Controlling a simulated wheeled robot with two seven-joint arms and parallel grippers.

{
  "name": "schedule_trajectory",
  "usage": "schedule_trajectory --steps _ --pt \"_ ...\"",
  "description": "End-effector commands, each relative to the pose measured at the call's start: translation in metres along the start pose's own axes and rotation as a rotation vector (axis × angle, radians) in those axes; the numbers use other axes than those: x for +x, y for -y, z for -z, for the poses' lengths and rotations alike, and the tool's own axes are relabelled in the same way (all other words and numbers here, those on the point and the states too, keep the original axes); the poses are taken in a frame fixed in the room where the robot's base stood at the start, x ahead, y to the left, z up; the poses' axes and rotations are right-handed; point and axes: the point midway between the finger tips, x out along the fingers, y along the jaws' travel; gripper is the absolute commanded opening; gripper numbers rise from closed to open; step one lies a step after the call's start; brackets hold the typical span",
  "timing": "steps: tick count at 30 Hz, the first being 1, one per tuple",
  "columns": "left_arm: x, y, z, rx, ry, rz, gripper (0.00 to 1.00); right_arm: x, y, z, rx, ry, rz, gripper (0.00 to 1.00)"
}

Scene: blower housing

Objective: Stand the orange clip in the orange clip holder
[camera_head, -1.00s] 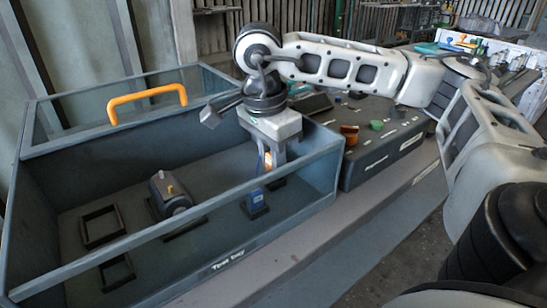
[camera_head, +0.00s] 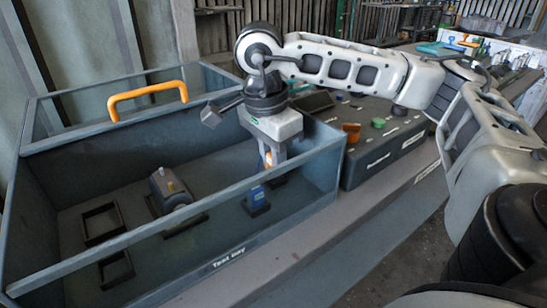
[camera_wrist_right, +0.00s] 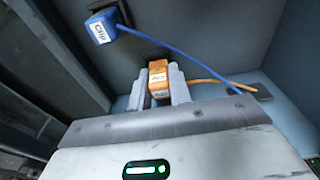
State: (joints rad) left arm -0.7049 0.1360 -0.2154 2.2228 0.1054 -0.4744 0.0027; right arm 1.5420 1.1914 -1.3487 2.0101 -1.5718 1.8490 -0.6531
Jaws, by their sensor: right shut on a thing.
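The orange clip (camera_wrist_right: 158,80) has a white label and an orange cable running to the right. My right gripper (camera_wrist_right: 159,88) is shut on it, with a finger on either side. In the head view the right gripper (camera_head: 271,157) points down inside the tray, and a little orange of the clip shows between the fingers. A dark holder (camera_head: 278,181) shows low beside the fingers. It is mostly hidden, and I cannot tell whether the clip is seated in it. My left gripper is not in view.
The blue clip (camera_head: 257,197) stands in a dark holder close to my gripper, its blue cable (camera_wrist_right: 180,52) crossing nearby. The grey test tray (camera_head: 180,228) has raised walls. Inside are a motor-like part (camera_head: 170,190) and empty dark frames (camera_head: 101,222).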

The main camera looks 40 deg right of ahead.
Motion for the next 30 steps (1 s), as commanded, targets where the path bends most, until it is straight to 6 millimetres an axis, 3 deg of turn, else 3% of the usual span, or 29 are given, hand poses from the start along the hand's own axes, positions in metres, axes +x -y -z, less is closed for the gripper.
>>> schedule_trajectory --steps 20,21,24,30 --pt "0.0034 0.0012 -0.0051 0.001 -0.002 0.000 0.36 0.0079 -0.0002 -0.0010 0.000 0.000 -0.001 0.07" --pt "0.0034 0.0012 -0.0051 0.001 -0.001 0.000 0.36 0.0079 -0.0001 -0.0010 0.000 0.000 -0.001 0.22" --pt "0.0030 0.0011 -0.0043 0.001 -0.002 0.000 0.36 0.0071 -0.0001 -0.0009 0.000 0.000 -0.001 0.45" --pt "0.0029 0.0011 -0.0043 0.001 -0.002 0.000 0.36 0.0072 -0.0001 -0.0009 0.000 0.000 -0.001 0.45"
